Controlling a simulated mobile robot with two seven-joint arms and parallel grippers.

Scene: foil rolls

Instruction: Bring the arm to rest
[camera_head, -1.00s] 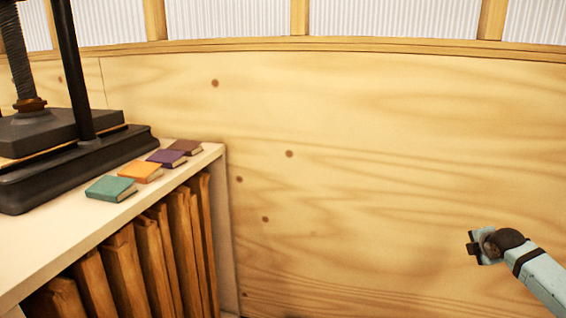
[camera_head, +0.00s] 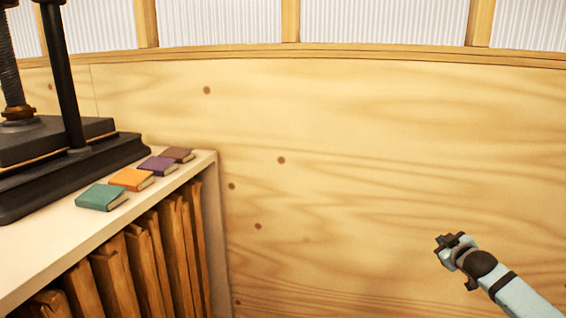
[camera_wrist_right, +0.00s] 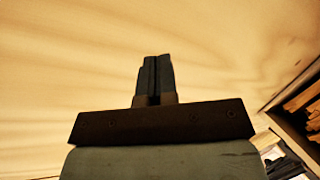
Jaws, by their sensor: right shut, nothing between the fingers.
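My right gripper (camera_head: 449,241) is at the lower right of the head view, in front of the plywood wall and well to the right of the shelf. In the right wrist view its two dark fingers (camera_wrist_right: 155,78) are together with nothing between them. The light blue right forearm comes in from the lower right corner of the head view. My left gripper does not show.
A white-topped shelf (camera_head: 50,245) stands at the left with wooden boards (camera_head: 150,260) inside. On it are a black screw press (camera_head: 75,165) and several small books, including a teal one (camera_head: 102,197). A plywood wall (camera_head: 350,130) closes the back. Open space surrounds my right gripper.

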